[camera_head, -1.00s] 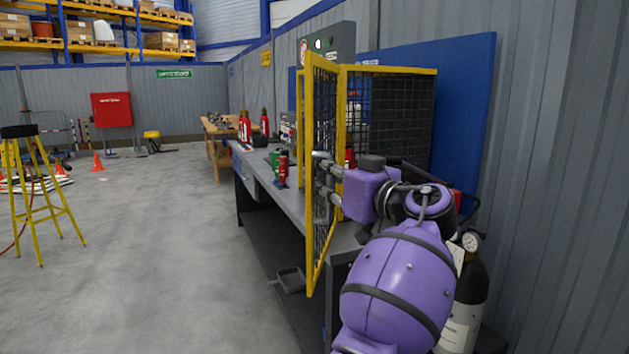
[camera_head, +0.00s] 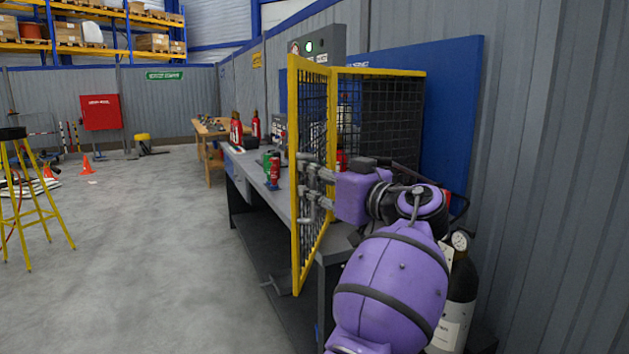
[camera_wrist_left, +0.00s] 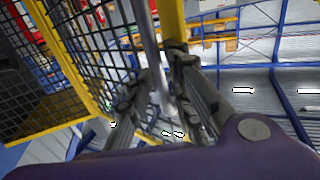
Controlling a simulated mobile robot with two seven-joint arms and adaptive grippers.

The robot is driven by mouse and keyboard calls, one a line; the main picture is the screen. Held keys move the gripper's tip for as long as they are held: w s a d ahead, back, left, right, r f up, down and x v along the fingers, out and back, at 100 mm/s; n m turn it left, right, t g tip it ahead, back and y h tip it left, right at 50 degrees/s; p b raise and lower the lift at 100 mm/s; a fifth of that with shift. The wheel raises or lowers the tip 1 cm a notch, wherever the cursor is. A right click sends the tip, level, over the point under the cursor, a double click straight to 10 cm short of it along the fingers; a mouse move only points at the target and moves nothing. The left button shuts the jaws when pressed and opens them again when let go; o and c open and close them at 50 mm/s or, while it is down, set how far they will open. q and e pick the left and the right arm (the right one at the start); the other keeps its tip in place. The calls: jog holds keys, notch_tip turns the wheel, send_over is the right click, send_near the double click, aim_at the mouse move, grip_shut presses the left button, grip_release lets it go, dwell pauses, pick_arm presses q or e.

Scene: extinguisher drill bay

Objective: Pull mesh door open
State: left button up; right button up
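The mesh door (camera_head: 312,130), a yellow frame with dark mesh, stands swung out from the yellow mesh cage (camera_head: 390,120) on the bench. It also shows in the left wrist view, with a yellow frame bar (camera_wrist_left: 175,25) and a grey handle bar (camera_wrist_left: 147,45). My left gripper (camera_head: 308,190), on a purple arm, is at the door's handle, at mid-height of the door. In the left wrist view its fingers (camera_wrist_left: 160,85) lie on both sides of the handle bar and look shut on it. The exact contact is partly hidden. My right gripper is not in view.
The grey bench (camera_head: 255,180) runs back along the wall, with a small red extinguisher (camera_head: 274,172) and other extinguishers on it. A dark cylinder with a gauge (camera_head: 460,300) stands beside my left arm. A yellow stool (camera_head: 25,200) stands at left. The floor left of the door is clear.

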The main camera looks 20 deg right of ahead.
pick_arm(q)
jog(key=shift+s, duration=0.2)
jog(key=v, duration=1.1)
jog(key=shift+s, duration=0.3)
jog(key=shift+d, duration=0.2)
